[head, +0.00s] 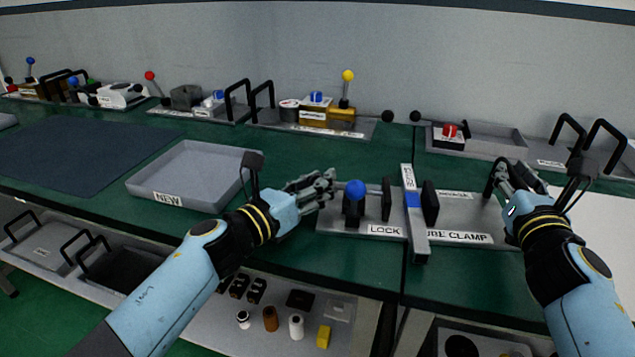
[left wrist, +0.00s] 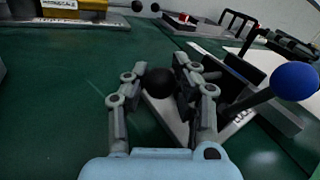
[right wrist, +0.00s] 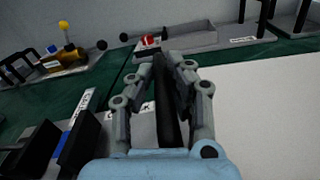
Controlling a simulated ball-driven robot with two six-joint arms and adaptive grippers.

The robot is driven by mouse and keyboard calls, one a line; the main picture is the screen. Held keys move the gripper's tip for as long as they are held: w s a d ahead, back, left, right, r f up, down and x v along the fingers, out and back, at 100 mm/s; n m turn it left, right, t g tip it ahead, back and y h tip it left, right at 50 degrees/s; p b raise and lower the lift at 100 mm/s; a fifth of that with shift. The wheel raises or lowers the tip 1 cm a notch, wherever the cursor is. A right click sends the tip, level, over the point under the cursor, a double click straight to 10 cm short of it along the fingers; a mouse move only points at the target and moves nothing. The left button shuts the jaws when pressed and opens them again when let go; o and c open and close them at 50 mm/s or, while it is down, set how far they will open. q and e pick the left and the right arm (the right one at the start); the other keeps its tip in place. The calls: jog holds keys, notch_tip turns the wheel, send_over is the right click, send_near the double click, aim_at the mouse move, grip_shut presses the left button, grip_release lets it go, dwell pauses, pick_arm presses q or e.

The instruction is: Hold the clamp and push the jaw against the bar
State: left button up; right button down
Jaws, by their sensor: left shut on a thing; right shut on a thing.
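The clamp's grey base plate (head: 465,213) lies near the front edge of the bench, with LOCK and "...BE CLAMP" labels. A grey bar (head: 418,232) with a blue band lies across it, between a left black jaw (head: 387,199) and a right black jaw (head: 430,203). A blue-knobbed lock lever (head: 355,190) stands left of them. My left gripper (head: 325,185) is shut on a black ball knob (left wrist: 158,82) at the clamp's left end. My right gripper (head: 505,178) is shut on a black upright handle (right wrist: 166,110) at the plate's right end.
A grey tray marked NEW (head: 190,178) stands left of my left gripper. A red-topped part (head: 449,131), a yellow-knobbed lever (head: 347,76) and handled plates line the back. A white surface (head: 605,215) lies at right. A lower shelf (head: 290,335) holds small parts.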

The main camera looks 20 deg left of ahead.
pick_arm(q)
grip_shut()
jog(key=shift+d, duration=0.1)
jog(key=d, duration=0.3)
jog(key=shift+w+d+f, duration=0.1)
jog(key=shift+w+d, duration=0.15)
jog(key=shift+d, duration=0.15)
jog(key=o, duration=1)
grip_release()
jog(key=v, duration=1.2)
jog(key=shift+s+a, duration=0.1)
jog(key=shift+a, duration=0.05)
